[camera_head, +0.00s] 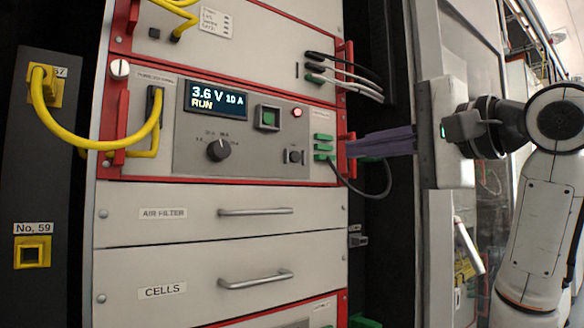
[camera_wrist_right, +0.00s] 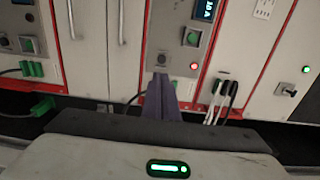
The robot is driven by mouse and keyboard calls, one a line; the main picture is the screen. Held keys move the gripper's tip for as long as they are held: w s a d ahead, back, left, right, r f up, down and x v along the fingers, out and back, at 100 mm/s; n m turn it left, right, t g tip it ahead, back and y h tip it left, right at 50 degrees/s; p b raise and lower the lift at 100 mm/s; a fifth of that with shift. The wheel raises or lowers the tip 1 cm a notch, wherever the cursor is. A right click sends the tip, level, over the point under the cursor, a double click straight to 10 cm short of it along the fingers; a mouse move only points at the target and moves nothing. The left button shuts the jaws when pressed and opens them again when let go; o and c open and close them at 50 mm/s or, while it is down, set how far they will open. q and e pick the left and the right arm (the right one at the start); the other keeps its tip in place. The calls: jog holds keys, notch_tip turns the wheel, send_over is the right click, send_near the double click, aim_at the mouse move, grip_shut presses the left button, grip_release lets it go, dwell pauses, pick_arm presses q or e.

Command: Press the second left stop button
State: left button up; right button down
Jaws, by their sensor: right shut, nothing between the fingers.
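The cycler panel (camera_head: 245,140) carries a lit display (camera_head: 216,100) reading 3.6 V, 10 A, RUN. Right of the display is a green square button (camera_head: 268,117). A red round light (camera_head: 297,112) sits beside it, and a small dark button (camera_head: 293,156) is below. I cannot tell from labels which is the stop button. My right gripper (camera_head: 350,146) has its purple fingers together and empty, pointing left at the panel's right edge. In the right wrist view the fingertips (camera_wrist_right: 160,78) appear just below the dark button (camera_wrist_right: 162,58); contact cannot be told. My left gripper is not in view.
Green connectors (camera_head: 323,146) and a dark cable (camera_head: 370,192) lie close to my right fingers. Black and white cables (camera_head: 345,75) hang above them. A rotary knob (camera_head: 218,150) and a yellow cable (camera_head: 90,143) are further left. Drawers with handles (camera_head: 255,212) are below.

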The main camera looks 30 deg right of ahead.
jog(key=p, duration=0.1)
send_near(296, 156)
jog(key=w, duration=0.6)
jog(key=shift+w+a, duration=0.2)
jog(key=shift+a, duration=0.1)
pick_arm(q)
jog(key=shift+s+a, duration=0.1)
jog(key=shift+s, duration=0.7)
